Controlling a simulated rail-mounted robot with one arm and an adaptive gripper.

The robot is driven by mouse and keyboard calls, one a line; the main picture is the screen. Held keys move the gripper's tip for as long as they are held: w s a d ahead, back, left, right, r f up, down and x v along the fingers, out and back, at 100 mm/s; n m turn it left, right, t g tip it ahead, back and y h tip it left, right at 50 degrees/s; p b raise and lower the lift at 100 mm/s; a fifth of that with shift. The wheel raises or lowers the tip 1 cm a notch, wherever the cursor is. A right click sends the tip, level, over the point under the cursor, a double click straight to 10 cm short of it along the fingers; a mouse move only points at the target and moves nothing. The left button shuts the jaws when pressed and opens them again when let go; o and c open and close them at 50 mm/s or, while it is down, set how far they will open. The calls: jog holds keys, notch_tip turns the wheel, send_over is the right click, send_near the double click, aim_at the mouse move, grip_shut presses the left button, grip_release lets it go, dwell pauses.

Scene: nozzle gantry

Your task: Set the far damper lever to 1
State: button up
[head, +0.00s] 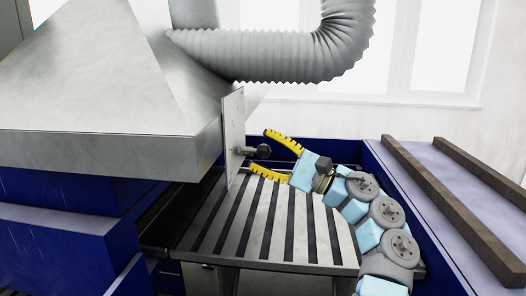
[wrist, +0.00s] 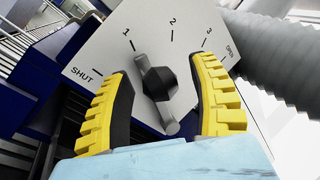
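The damper lever (wrist: 170,122) is a grey bar with a black faceted hub on a white dial plate (wrist: 190,15) marked SHUT, 1, 2, 3 and OPEN. In the wrist view, the bar's upper end points close to the 1 mark. In the head view the plate (head: 233,130) stands edge-on beside the hood, with the dark lever knob (head: 263,151) sticking out to its right. My gripper (head: 260,150) has yellow fingers, spread apart on either side of the lever. The wrist view shows the gripper (wrist: 160,68) open, with gaps between fingers and lever.
A large grey hood (head: 100,80) stands left of the plate, with a ribbed duct (head: 270,55) above. A slatted metal bed (head: 260,225) lies below, walled in blue. Two brown rails (head: 450,210) run along the right ledge. Only one damper lever shows.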

jog(key=v, duration=1.2)
jog(key=shift+r, duration=0.1)
